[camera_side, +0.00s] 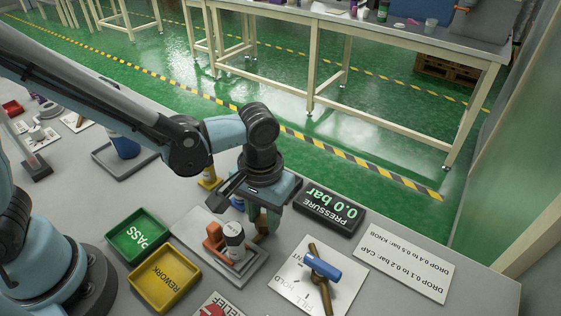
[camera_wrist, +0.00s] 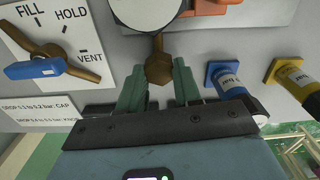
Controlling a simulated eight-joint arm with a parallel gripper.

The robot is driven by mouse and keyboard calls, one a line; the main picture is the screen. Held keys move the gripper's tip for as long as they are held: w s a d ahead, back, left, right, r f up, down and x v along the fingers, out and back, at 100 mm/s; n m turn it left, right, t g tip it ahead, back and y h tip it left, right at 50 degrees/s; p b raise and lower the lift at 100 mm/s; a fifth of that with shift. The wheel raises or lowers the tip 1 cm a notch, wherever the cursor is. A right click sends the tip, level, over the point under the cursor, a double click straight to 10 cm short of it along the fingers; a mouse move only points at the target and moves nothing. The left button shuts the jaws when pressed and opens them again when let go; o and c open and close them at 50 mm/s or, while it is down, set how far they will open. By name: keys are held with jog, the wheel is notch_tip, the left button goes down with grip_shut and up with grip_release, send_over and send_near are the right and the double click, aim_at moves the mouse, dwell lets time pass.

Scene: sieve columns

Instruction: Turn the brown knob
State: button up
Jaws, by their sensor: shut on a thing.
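The brown knob (camera_wrist: 159,68) is a small hex-shaped piece below a round white-faced part (camera_wrist: 150,12) in the wrist view. My gripper (camera_wrist: 159,80) has its green fingers on either side of it, shut on it. In the side view my gripper (camera_side: 262,216) points down at the right end of a grey plate, just right of a white-and-dark cylinder (camera_side: 235,240) and an orange part (camera_side: 213,238). There the fingers mostly hide the knob.
A blue-handled valve (camera_side: 322,265) sits on a FILL/HOLD/VENT plate (camera_side: 290,272). The pressure display (camera_side: 329,207) reads 0.0 bar. Green PASS (camera_side: 137,236) and yellow REWORK (camera_side: 164,284) trays stand left. Blue (camera_wrist: 228,78) and yellow (camera_wrist: 292,76) fittings are close to the right finger.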

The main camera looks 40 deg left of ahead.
aim_at(265, 219)
jog(key=shift+m, duration=0.6)
jog(key=o, duration=1)
jog(key=shift+o, duration=0.2)
notch_tip(265, 219, up, 12)
dwell(0.3)
